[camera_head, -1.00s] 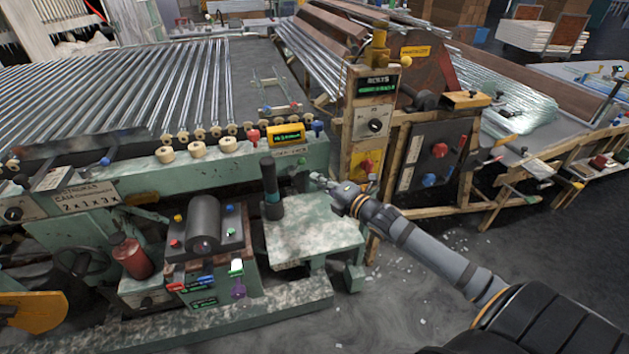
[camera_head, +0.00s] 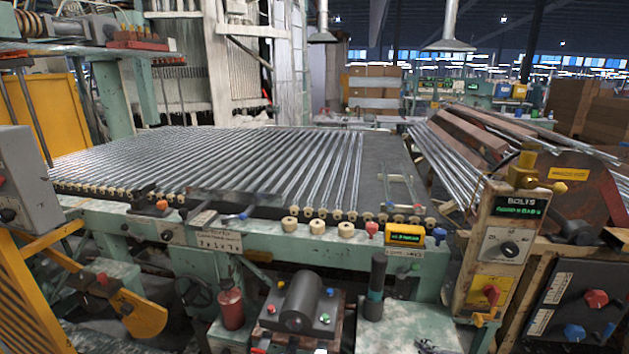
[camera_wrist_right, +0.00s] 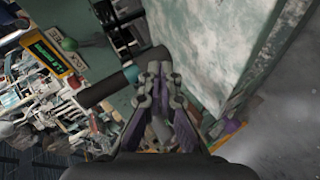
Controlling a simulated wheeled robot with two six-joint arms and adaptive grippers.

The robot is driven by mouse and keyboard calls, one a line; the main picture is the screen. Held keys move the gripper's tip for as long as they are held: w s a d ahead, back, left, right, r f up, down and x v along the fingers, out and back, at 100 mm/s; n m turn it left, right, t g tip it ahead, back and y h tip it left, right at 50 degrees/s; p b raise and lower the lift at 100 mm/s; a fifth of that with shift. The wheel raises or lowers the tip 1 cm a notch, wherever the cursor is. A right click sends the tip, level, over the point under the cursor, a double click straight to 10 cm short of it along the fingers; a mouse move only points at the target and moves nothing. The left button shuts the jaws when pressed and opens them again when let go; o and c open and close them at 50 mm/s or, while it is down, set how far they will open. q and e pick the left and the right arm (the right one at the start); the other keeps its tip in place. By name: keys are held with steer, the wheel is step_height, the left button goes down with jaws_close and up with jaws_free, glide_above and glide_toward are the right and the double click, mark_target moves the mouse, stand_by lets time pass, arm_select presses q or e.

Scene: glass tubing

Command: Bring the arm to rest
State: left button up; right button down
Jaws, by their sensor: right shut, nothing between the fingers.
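My right gripper (camera_head: 426,345) shows only as a small tip at the bottom edge of the head view, over the pale top of a low green stand (camera_head: 398,325). The rest of my right arm is below that view. In the right wrist view the gripper (camera_wrist_right: 160,72) is shut, with its fingertips together and nothing visible between them. A dark upright cylinder shows beyond the fingers in the wrist view (camera_wrist_right: 100,88) and left of the gripper in the head view (camera_head: 376,275). My left gripper is in neither view.
A long table of glass tubes (camera_head: 230,165) fills the middle. A control post (camera_head: 507,245) stands right of the gripper, with a dark panel (camera_head: 570,300) beyond it. A roller unit (camera_head: 300,300) and a red bottle (camera_head: 231,305) are left of the stand.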

steer(key=s+a+f+m+g+h, duration=0.1)
steer(key=s+a+f+m+g, duration=0.15)
steer(key=s+m+g, duration=0.55)
steer(key=s+a+f+m+g+h, duration=0.15)
steer(key=s+f+m, duration=0.35)
steer(key=s, duration=0.7)
step_height(320, 180, down, 18)
steer(key=s+d+m+p, duration=0.2)
steer(key=d+p, duration=0.1)
steer(key=p, duration=0.2)
steer(key=s+f+g+p, duration=0.1)
steer(key=s+f+p, duration=0.1)
steer(key=s+f, duration=0.5)
steer(key=s+d+f+g+p, duration=0.1)
steer(key=s+f+p, duration=0.2)
steer(key=s, duration=0.9)
step_height(320, 180, down, 4)
steer(key=shift+r+y, duration=0.15)
steer(key=shift+y, duration=0.2)
